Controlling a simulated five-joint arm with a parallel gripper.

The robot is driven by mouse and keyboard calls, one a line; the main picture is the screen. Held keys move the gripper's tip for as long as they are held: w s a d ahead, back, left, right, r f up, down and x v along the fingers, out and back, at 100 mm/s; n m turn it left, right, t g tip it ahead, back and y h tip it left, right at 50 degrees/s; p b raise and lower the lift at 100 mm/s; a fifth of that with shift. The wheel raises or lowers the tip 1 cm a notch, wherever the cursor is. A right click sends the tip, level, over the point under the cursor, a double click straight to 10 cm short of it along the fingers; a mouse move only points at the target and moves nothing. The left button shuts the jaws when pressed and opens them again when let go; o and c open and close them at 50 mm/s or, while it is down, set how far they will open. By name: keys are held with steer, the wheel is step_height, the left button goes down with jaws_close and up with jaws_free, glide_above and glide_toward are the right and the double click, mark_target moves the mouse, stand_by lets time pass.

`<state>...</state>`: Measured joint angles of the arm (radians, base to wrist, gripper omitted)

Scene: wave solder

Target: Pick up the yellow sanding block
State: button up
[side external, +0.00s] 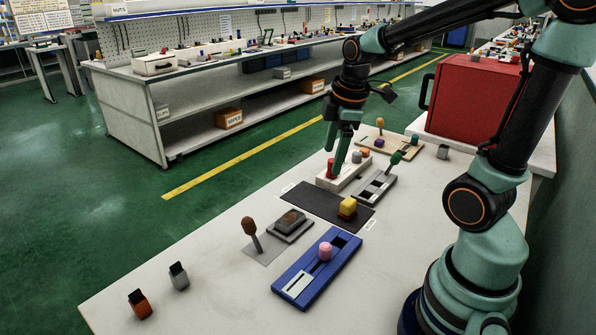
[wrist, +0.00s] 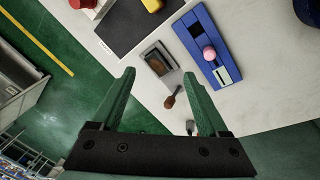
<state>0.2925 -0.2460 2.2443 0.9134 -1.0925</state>
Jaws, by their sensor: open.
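The yellow sanding block (side external: 348,208) sits on a dark mat (side external: 318,207) on the white table, near the mat's right end in the side view. In the wrist view the yellow block (wrist: 153,5) is cut by the top edge.
A blue tray (side external: 340,265) with a pink piece (side external: 325,251) stands in front of the mat. A grey slotted tray (side external: 374,188) and red case (side external: 468,100) are behind.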

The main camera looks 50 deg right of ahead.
steer(key=d+f+n+g, duration=0.2)
steer(key=d+f+n, duration=0.55)
steer(key=d, duration=0.25)
glide_above(349, 201)
steer(key=shift+n+y, duration=0.35)
steer(key=shift+y, duration=0.05)
steer(key=f, duration=0.6)
steer(key=shift+s, duration=0.4)
steer(key=shift+w+f, duration=0.2)
steer(key=shift+f, duration=1.3)
steer(key=shift+w+f, duration=0.2)
steer(key=shift+f, duration=1.25)
jaws_close()
